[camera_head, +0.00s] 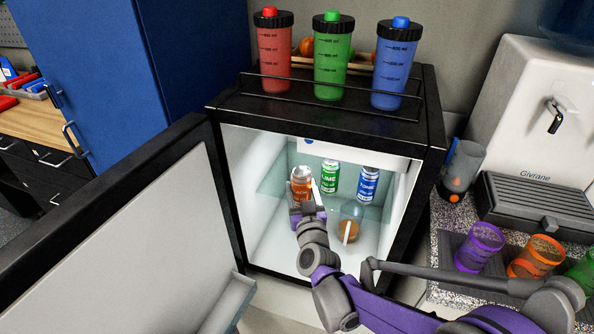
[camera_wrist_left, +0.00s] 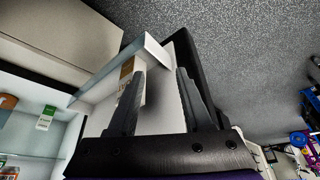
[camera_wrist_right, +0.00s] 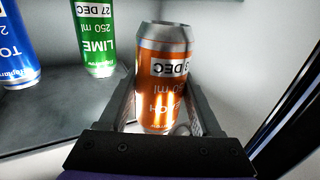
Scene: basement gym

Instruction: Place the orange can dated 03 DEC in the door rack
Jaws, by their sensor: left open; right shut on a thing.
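My right gripper (camera_wrist_right: 162,92) is shut on the orange can (camera_wrist_right: 163,62), inside the open fridge. In the right wrist view its text is upside down; the date label reads "3 DEC", its first digit unclear. In the head view the orange can (camera_head: 301,183) is at the left of the glass shelf area, partly behind my right gripper (camera_head: 306,208). The door rack (camera_head: 230,302) is low on the open door. The left gripper is out of the head view.
A green LIME can (camera_head: 330,176) and blue TONIC can (camera_head: 368,184) stand at the back of the fridge. A round orange-brown item (camera_head: 348,228) sits lower, right of my gripper. The fridge door (camera_head: 120,240) stands open left. Bottles (camera_head: 332,60) stand on top.

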